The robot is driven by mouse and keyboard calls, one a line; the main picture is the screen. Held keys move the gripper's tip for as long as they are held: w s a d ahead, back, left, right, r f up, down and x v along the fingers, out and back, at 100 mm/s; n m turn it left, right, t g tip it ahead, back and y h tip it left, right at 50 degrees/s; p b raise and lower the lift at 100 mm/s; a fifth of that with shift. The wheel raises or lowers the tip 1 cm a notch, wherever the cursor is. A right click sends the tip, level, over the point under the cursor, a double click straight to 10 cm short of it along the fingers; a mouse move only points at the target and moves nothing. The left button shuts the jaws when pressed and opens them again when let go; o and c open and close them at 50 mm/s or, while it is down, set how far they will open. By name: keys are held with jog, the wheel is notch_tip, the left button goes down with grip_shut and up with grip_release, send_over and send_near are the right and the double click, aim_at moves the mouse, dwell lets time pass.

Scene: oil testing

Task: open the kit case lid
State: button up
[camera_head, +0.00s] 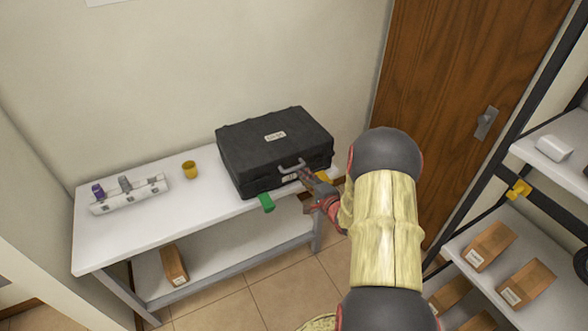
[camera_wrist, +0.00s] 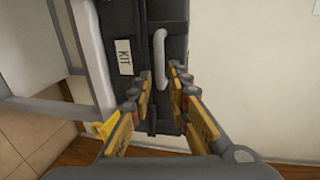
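The black kit case (camera_head: 272,140) sits on the right end of the white table with its lid shut. Its grey handle (camera_head: 291,166) is on the front side, and the handle (camera_wrist: 160,58) also shows in the wrist view beside the "KIT" label (camera_wrist: 125,57). My gripper (camera_head: 306,176) is at the case's front right, close to the handle. In the wrist view my gripper (camera_wrist: 161,76) is open, with a finger on each side of the handle's line. I cannot tell whether a finger touches it.
The white table (camera_head: 135,230) also holds a yellow cup (camera_head: 190,169) and a white rack (camera_head: 130,194) at left. A green piece (camera_head: 266,202) is at the table's front edge. A wooden door (camera_head: 450,100) and shelves with boxes (camera_head: 489,246) stand at right.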

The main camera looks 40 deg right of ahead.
aim_at(295, 167)
jog(key=b+x, duration=0.2)
jog(key=x, duration=0.4)
jog(key=shift+w+f, duration=0.25)
jog(key=shift+w, duration=0.1)
jog(key=shift+w+d, duration=0.15)
jog(key=shift+w, duration=0.2)
jog(key=shift+c, duration=0.2)
jog(key=c, duration=0.4)
grip_shut()
